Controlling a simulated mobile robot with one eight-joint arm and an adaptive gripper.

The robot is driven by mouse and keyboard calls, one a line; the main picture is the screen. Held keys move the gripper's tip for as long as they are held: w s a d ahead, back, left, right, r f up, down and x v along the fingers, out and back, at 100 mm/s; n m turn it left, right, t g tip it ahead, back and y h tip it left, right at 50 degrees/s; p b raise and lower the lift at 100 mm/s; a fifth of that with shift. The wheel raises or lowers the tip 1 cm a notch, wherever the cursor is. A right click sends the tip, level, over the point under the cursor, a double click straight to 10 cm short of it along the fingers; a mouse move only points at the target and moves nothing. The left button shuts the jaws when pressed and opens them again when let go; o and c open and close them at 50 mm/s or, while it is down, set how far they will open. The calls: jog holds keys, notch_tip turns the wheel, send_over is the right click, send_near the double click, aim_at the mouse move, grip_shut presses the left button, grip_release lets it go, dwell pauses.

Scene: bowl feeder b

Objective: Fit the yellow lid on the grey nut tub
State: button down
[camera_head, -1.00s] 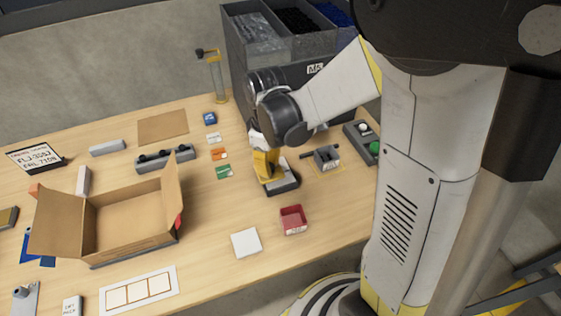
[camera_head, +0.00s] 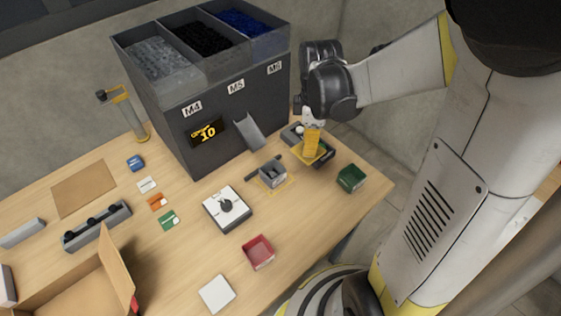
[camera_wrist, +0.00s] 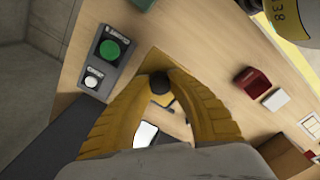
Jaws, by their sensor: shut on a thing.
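My gripper (camera_head: 312,148) has yellow fingers and is shut on the black knob (camera_wrist: 158,86) of the yellow lid (camera_wrist: 153,62). In the head view the lid is at the fingertips, largely covered by them, in front of the button box. The grey nut tub (camera_head: 272,173) stands open on the table inside a yellow outline, to the left of my gripper and nearer the front. Lid and tub are apart. What is in the tub is too small to tell.
The button box (camera_wrist: 108,58) has a green and a white button. A green bin (camera_head: 351,178) stands to the right and a red bin (camera_head: 258,252) in front. A white-topped device (camera_head: 227,208) stands left of the tub. The dark hopper (camera_head: 200,128) with a chute (camera_head: 250,133) rises behind.

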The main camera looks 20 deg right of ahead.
jog(key=shift+w+a+f+b, duration=0.85)
jog(key=shift+a+f, duration=0.55)
jog(key=shift+f, duration=0.25)
jog(key=shift+w+a+f+b, duration=0.85)
jog(key=shift+a+f, duration=0.55)
jog(key=shift+f, duration=0.25)
jog(key=shift+w+a+f+b, duration=0.85)
jog(key=shift+a+f, duration=0.55)
jog(key=shift+f, duration=0.25)
jog(key=shift+f, duration=0.15)
jog(key=c, duration=1.3)
grip_release()
